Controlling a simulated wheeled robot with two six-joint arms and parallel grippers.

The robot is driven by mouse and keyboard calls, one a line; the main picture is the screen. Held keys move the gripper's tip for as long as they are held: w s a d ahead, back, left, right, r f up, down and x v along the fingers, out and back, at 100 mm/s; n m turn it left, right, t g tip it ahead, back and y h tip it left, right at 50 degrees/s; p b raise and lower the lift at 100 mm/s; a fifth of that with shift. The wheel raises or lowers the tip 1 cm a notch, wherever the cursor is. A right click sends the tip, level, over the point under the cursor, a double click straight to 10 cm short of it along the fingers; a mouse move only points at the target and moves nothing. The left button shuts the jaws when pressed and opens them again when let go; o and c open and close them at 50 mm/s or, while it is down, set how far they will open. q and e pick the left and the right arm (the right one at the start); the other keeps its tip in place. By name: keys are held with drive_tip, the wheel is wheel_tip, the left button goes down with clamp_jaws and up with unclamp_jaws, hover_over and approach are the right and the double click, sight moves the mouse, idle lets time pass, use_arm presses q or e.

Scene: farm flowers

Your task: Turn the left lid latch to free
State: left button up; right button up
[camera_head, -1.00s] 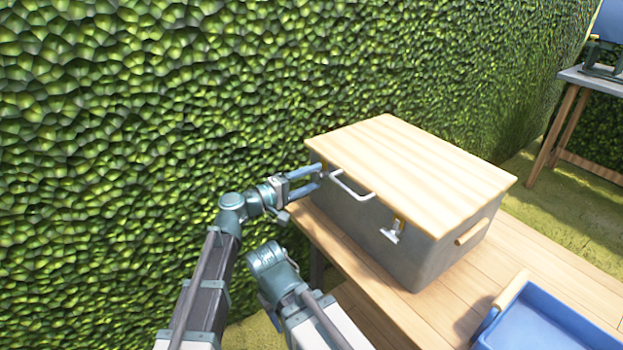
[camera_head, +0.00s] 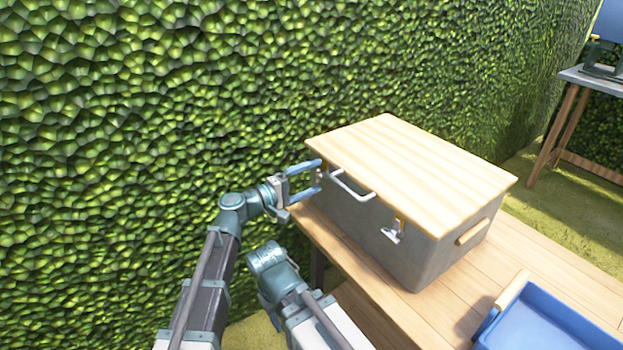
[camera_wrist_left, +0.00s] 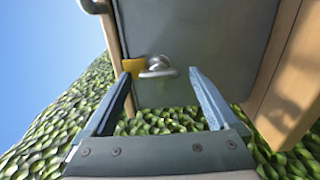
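The grey box (camera_head: 365,225) has a pale wooden lid (camera_head: 415,165) lying shut on it. The left lid latch (camera_wrist_left: 157,68) is a silver lever beside a yellow piece on the box front. In the head view it is mostly hidden by the gripper. My left gripper (camera_head: 319,177) is at the box's left front corner. It also shows in the left wrist view (camera_wrist_left: 160,80), open, with one finger on each side of the latch. Contact is not clear. A second silver latch (camera_head: 392,234) hangs farther right on the front. My right gripper is not in view.
A white bar handle (camera_head: 352,190) sticks out between the latches, just right of my left gripper. The box stands on a wooden table (camera_head: 440,312). A blue tray (camera_head: 545,325) lies at the front right. A green hedge (camera_head: 150,110) rises behind and left.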

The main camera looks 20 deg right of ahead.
use_arm(q)
drive_tip(key=v, duration=1.4)
drive_tip(key=shift+d, duration=0.1)
drive_tip(key=s+a+f+m+g+y, duration=0.2)
drive_tip(key=s+a+f+y, duration=0.35)
drive_tip(key=f, duration=0.45)
drive_tip(key=s+a+f+m+g+y, duration=0.2)
drive_tip(key=s+a+f+y, duration=0.4)
drive_tip(key=f, duration=0.3)
drive_tip(key=s+a+f+g+y, duration=0.25)
drive_tip(key=a+y, duration=0.35)
drive_tip(key=a, duration=0.5)
drive_tip(key=s+d+m, duration=0.4)
drive_tip(key=s+d, duration=0.2)
drive_tip(key=d, duration=0.4)
wheel_tip(320, 180, up, 33)
drive_tip(key=p, duration=3.3)
drive_tip(key=shift+d+y, duration=0.25)
drive_tip(key=shift+y, duration=0.1)
